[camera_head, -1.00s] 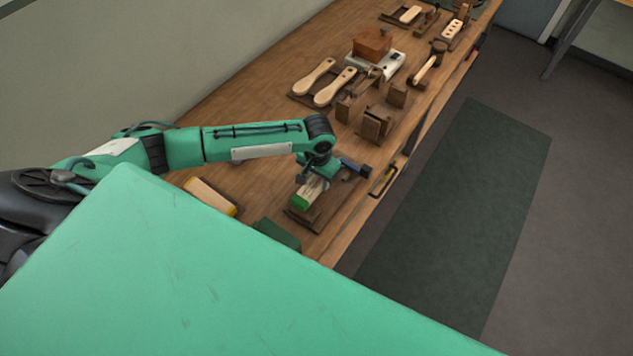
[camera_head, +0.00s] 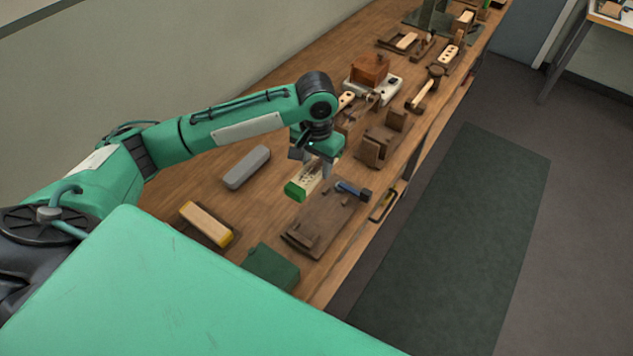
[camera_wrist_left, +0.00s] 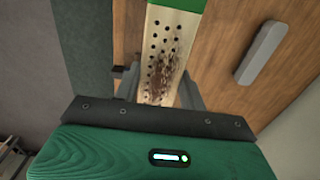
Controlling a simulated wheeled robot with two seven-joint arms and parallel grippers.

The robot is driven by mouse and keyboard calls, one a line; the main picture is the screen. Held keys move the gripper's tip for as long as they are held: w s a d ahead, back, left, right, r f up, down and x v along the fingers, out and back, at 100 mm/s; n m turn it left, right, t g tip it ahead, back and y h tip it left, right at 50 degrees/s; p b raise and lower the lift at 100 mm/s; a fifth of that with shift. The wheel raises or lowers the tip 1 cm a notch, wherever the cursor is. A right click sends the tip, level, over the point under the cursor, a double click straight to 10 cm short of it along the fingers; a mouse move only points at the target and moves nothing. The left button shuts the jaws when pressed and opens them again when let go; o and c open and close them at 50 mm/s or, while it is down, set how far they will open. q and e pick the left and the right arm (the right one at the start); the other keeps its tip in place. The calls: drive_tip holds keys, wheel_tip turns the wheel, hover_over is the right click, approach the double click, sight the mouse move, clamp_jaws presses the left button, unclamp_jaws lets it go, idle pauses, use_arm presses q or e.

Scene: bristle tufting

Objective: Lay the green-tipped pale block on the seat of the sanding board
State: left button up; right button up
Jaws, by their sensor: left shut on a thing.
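The green-tipped pale block (camera_head: 308,181) is in my left gripper (camera_head: 316,166). In the left wrist view the block (camera_wrist_left: 158,42) shows rows of dark holes, some with brown bristles, and a green end at the top. The gripper's fingers (camera_wrist_left: 160,88) are shut on its sides. The block appears raised, beside the far left edge of the sanding board (camera_head: 312,238). The board is a brown plate on the bench with a blue-and-dark clamp (camera_head: 353,190) at its far end. Its upper face shows no block on it. My right gripper is not in view.
A grey block (camera_head: 246,167) and a yellow-tipped pale block (camera_head: 206,222) lie to the left. A dark green box (camera_head: 270,268) is close to the board's near side. Brown wooden stands (camera_head: 376,150) are beyond it. The bench's front edge runs along the right.

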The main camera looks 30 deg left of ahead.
use_arm(q)
wheel_tip(320, 180, up, 2)
drive_tip(key=shift+r, duration=0.25)
drive_tip(key=shift+d+r, duration=0.1)
drive_tip(key=shift+r, duration=0.1)
drive_tip(key=f+p, duration=0.1)
drive_tip(key=f, duration=0.1)
drive_tip(key=f+p, duration=0.1)
drive_tip(key=f, duration=0.1)
drive_tip(key=w+d+f+p, duration=0.1)
drive_tip(key=shift+w+f, duration=0.1)
drive_tip(key=shift+f, duration=0.3)
drive_tip(key=f, duration=0.3)
drive_tip(key=f+p, duration=0.1)
drive_tip(key=f, duration=0.2)
drive_tip(key=f+p, duration=0.1)
drive_tip(key=f, duration=0.2)
drive_tip(key=shift+s+d, duration=0.25)
drive_tip(key=shift+s, duration=0.1)
drive_tip(key=shift+f+b, duration=0.75)
drive_tip(key=shift+b, duration=0.3)
drive_tip(key=shift+r+p, duration=0.15)
drive_tip(key=shift+p, duration=0.35)
drive_tip(key=shift+p, duration=0.75)
